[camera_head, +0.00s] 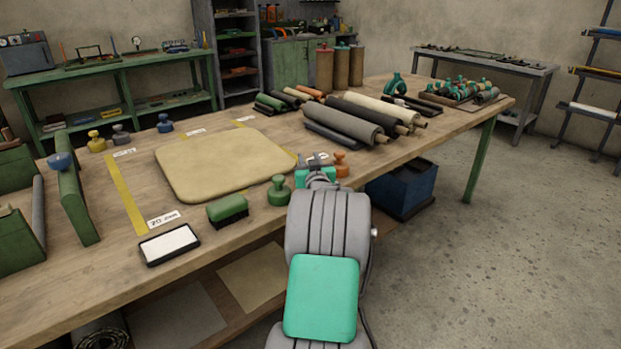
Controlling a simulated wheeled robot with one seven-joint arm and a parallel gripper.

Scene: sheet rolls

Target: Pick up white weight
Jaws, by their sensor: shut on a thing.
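My gripper (317,160) is at the right edge of the tan sheet (222,160), low over the table and seen from behind. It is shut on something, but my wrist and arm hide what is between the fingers. I cannot make out a white weight anywhere in view. An orange weight (341,165) stands just right of my gripper, and a green weight (279,191) stands to its left, nearer the front edge. A yellow weight (96,142), a grey weight (121,135) and a blue weight (165,124) stand along the back of the table.
The wooden table (105,257) holds a green brush (228,210) and a white pad in a black frame (170,244) at the front. Dark and cream sheet rolls (345,122) lie to the right. Green upright boards (76,200) stand at the left. A blue box (402,190) is beneath.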

